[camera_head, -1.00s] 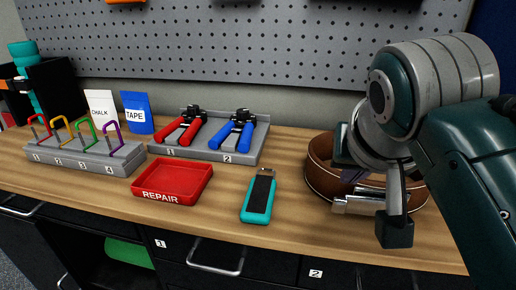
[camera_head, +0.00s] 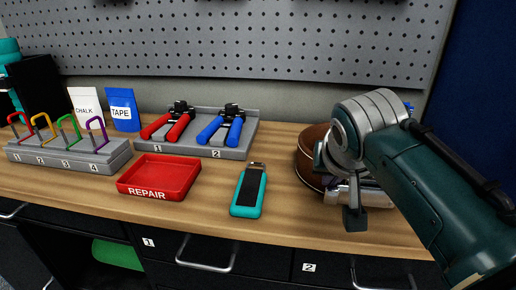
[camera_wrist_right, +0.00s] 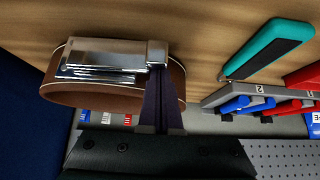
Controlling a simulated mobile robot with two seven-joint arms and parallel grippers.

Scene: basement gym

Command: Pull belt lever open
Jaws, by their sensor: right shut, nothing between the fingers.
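The brown leather belt (camera_head: 312,150) lies coiled on the wooden bench at the right. Its silver metal buckle (camera_head: 378,194) faces the front; the wrist view shows the buckle (camera_wrist_right: 105,60) as stacked shiny plates. My right gripper (camera_head: 354,216) is at the buckle's front, partly covering it. In the right wrist view its dark fingers (camera_wrist_right: 158,100) are together and empty, with the tips at the buckle's right end. I cannot tell whether they touch it, nor how far the lever stands open. My left gripper is out of view.
A teal-handled tool (camera_head: 249,190) lies left of the belt, beside the red REPAIR tray (camera_head: 172,165). Behind are a grey rack (camera_head: 243,143) with red and blue pliers and a grey carabiner rack (camera_head: 118,160). The pegboard (camera_head: 250,40) closes the back. Bare bench lies before the belt.

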